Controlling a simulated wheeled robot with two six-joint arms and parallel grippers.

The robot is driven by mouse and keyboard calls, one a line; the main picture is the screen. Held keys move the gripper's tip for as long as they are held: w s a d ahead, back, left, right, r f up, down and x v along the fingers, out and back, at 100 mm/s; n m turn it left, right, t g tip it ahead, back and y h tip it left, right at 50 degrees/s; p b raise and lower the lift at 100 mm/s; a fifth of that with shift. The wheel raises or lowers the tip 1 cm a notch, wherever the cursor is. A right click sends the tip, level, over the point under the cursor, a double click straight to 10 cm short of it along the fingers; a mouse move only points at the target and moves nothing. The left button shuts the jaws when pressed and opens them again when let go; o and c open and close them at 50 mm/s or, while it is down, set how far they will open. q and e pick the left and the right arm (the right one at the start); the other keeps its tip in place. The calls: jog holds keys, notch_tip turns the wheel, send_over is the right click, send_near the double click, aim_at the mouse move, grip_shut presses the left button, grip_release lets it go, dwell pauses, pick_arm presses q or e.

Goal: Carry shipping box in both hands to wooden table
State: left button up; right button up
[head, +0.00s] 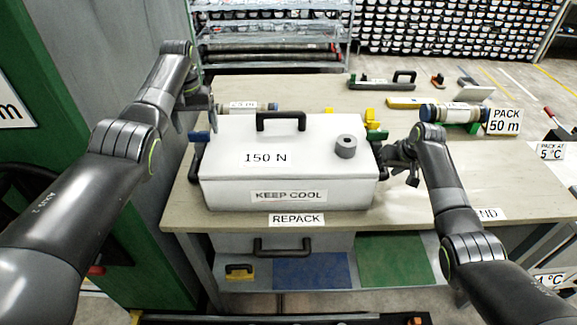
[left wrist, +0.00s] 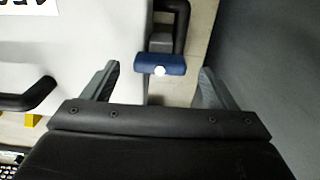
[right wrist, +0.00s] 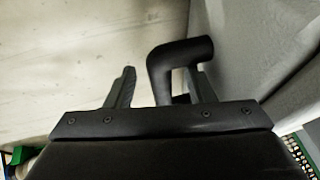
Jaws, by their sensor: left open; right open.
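The white shipping box (head: 290,180), marked "150 N" and "KEEP COOL", sits closed and upright on the wooden table (head: 190,211). It has a black top handle (head: 281,115) and a black handle on each side. My left gripper (head: 203,122) is open at the box's left side; in the left wrist view a blue piece (left wrist: 160,65) and the black side handle (left wrist: 181,22) lie ahead between its fingers. My right gripper (head: 404,168) is open at the right side; in the right wrist view the black side handle (right wrist: 180,55) shows between its fingers, nearer the right one. I cannot tell whether either touches.
A grey ring (head: 345,146) lies on the lid. Core tubes (head: 455,113), yellow pieces and a "PACK 50 m" sign (head: 503,121) stand behind and right. A green-edged grey cabinet (head: 115,60) is close at left. Bare tabletop lies right of the box.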

pick_arm(q)
jog(key=shift+f, duration=1.05)
pick_arm(e)
jog(key=shift+x, duration=1)
pick_arm(q)
jog(key=shift+c, duration=0.3)
pick_arm(e)
jog(key=shift+c, duration=0.3)
pick_arm(q)
jog(key=c, duration=1)
pick_arm(e)
jog(key=c, duration=1)
pick_arm(q)
grip_shut()
pick_arm(e)
grip_shut()
